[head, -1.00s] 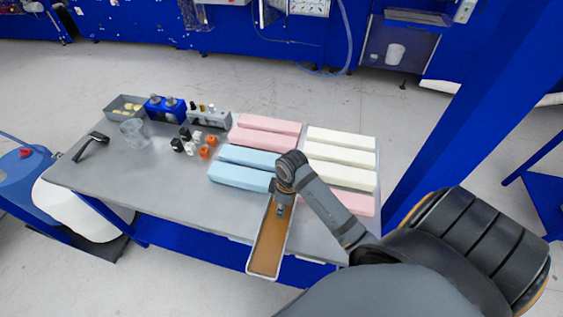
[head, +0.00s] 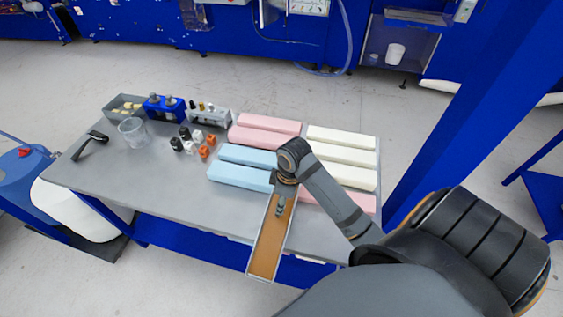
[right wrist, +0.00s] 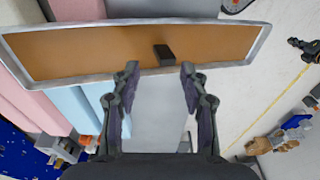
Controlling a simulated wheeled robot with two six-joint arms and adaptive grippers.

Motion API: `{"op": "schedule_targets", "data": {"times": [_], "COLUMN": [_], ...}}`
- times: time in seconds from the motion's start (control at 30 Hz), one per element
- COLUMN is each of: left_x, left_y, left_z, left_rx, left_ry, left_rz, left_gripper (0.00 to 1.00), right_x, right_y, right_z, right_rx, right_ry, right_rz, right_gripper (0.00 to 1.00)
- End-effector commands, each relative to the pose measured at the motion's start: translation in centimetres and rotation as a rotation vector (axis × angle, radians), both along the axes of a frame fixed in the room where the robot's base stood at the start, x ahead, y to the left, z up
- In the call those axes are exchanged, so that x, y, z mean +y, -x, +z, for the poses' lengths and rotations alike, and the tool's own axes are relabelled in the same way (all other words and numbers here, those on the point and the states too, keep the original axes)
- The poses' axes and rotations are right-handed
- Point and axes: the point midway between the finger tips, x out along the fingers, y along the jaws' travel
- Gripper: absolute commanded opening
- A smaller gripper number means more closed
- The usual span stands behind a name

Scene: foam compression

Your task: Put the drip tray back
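The drip tray (head: 267,245) is a long, narrow tray with a light grey rim and a brown inside. In the head view it lies at the table's front edge, its near end sticking out past the edge. It also spans the top of the right wrist view (right wrist: 90,55), with a small dark block (right wrist: 164,54) at its near rim. My right gripper (right wrist: 158,68) is open and empty, its fingertips apart on either side of the block. I cannot tell whether they touch the tray. In the head view my right arm's wrist covers the tray's far end. My left gripper is not in view.
Blue foam bars (head: 240,174), pink bars (head: 262,137) and cream bars (head: 340,158) lie on the grey table (head: 160,185) around the tray's far end. A clear cup (head: 132,131), small blocks and a bin (head: 122,107) stand at the left. The table's front left is clear.

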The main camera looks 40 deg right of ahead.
Motion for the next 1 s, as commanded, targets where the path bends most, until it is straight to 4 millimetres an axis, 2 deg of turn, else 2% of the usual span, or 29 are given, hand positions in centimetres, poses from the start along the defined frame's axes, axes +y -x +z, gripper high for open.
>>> {"op": "schedule_targets", "data": {"times": [0.13, 0.2, 0.27, 0.33, 0.47, 1.0], "left_x": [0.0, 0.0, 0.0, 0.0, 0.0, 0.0], "left_y": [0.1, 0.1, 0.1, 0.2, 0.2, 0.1], "left_z": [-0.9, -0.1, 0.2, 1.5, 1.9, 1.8], "left_rx": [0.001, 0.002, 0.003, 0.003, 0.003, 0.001], "left_ry": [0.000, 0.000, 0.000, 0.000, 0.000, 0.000], "left_rz": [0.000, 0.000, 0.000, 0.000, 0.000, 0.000], "left_gripper": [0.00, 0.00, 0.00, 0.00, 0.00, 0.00], "right_x": [-0.5, -0.5, -0.6, -0.6, -0.7, -0.7], "right_y": [0.2, 0.4, 0.6, 0.7, 0.8, 0.8], "right_z": [3.7, 5.7, 6.8, 8.1, 8.6, 8.4], "right_rx": [-0.006, -0.004, -0.001, 0.001, 0.001, 0.001], "right_ry": [0.007, 0.005, 0.004, 0.002, 0.001, 0.001], "right_rz": [0.003, 0.001, 0.002, 0.000, 0.001, 0.000], "right_gripper": [0.45, 0.45, 0.45, 0.45, 0.45, 0.45]}}
